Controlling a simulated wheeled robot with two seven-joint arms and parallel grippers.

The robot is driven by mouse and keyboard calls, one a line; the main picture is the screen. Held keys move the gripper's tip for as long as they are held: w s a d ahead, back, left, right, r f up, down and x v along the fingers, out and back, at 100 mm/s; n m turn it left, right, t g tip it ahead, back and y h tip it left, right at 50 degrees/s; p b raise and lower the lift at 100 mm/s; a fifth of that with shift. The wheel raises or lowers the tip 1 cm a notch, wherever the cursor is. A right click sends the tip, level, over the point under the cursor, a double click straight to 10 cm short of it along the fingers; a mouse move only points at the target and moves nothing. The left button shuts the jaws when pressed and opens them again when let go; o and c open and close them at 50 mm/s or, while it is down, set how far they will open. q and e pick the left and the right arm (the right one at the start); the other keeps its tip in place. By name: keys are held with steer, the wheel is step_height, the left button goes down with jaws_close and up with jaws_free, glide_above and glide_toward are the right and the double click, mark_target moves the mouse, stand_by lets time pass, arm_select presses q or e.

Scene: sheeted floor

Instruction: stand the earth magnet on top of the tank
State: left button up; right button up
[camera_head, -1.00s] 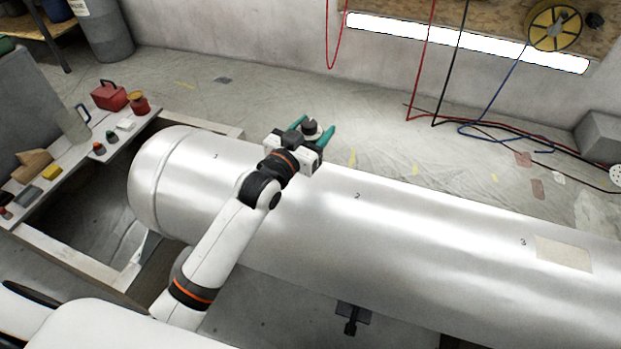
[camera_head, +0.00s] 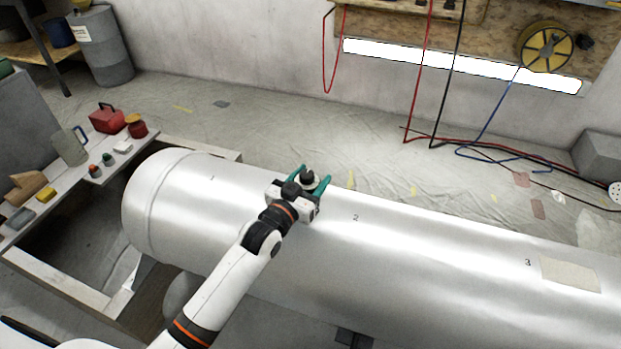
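The tank (camera_head: 430,254) is a big silvery cylinder lying on its side across the view, with marks 1, 2 and 3 along its top. My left gripper (camera_head: 311,179) has teal fingers and is over the tank's far upper side, between marks 1 and 2. It is shut on the earth magnet (camera_head: 308,176), a small round piece with a dark top and pale lower part, which looks upright between the fingers. The magnet's underside is hidden, so I cannot tell whether it touches the tank. My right gripper is out of view.
A bench at left holds a red box (camera_head: 107,118), a grey jug (camera_head: 70,146), a red pot (camera_head: 137,127) and small items. Hoses and a yellow reel (camera_head: 547,47) hang at the back wall. A beige patch (camera_head: 569,274) lies near mark 3. The sheeted floor behind is mostly clear.

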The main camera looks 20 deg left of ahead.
arm_select(q)
steer(key=o, duration=0.4)
steer(key=shift+o, duration=0.2)
steer(key=shift+s+r, duration=0.1)
steer(key=shift+s, duration=0.05)
steer(key=p+v, duration=0.1)
steer(key=v, duration=1)
steer(key=shift+s+a, duration=0.2)
steer(key=shift+s, duration=0.15)
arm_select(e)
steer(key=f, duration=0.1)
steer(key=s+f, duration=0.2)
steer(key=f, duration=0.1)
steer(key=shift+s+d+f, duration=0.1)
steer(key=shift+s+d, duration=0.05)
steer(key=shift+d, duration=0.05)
